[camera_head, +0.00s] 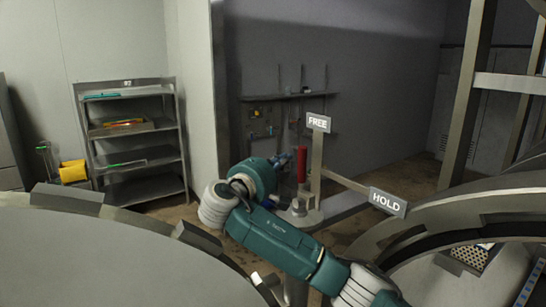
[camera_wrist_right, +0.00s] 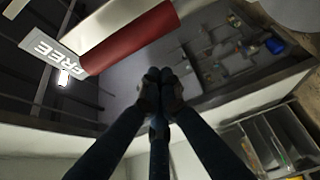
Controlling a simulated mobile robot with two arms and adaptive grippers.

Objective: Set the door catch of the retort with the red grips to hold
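The door catch has an upright red grip (camera_head: 302,165) beside a post that carries the FREE plate (camera_head: 318,122). A bar runs from the post to the HOLD plate (camera_head: 388,201) at the right. The red grip stands on the FREE side. My right gripper (camera_head: 286,158) is just left of the red grip in the head view. In the right wrist view its fingers (camera_wrist_right: 160,82) come together with nothing seen between them. There the red grip (camera_wrist_right: 130,38) lies beyond and left of the fingertips, beside the FREE plate (camera_wrist_right: 55,53). My left gripper is not in view.
A large round grey retort door (camera_head: 100,260) fills the lower left. A curved metal rim (camera_head: 450,215) is at the right. A grey shelf rack (camera_head: 135,190) stands at the back left, and a wall shelf (camera_head: 285,96) with tools hangs behind the catch.

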